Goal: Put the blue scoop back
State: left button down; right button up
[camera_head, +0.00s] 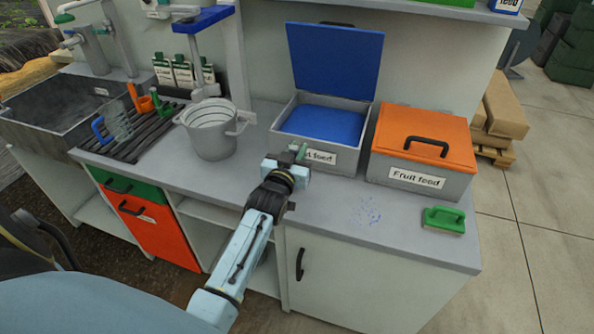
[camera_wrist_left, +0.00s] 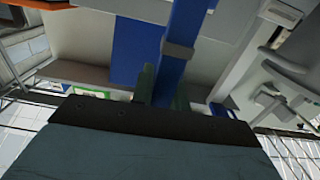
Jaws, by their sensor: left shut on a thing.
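My left gripper (camera_head: 298,155) is at the front left corner of the open grey feed box (camera_head: 283,134), partly covering its label. It is shut on a blue bar, which I take to be the handle of the blue scoop (camera_wrist_left: 185,25). In the left wrist view the bar rises from between the green fingers (camera_wrist_left: 163,88) and has a grey band across it. The scoop does not show clearly in the head view. The box's blue lid (camera_head: 335,58) stands up, and a blue surface (camera_head: 322,123) shows inside. My right gripper is not in view.
The closed "Fruit feed" box (camera_head: 425,140) with its orange lid stands to the right, with a green brush (camera_head: 444,219) in front. A grey bucket (camera_head: 212,135) stands left. Orange, green and blue-handled tools sit on the dark rack (camera_head: 130,148). The front counter between is mostly clear.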

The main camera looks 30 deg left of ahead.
pick_arm(q)
notch_tip(320, 180, down, 4)
jog(key=shift+f+b, duration=0.1)
jog(key=shift+b, duration=0.35)
jog(key=shift+f, duration=0.1)
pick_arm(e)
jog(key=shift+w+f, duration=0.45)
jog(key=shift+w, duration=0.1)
pick_arm(q)
jog(key=shift+f, duration=0.2)
jog(key=c, duration=1.4)
grip_release()
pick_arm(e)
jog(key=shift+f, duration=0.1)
pick_arm(q)
jog(key=shift+r, duration=0.1)
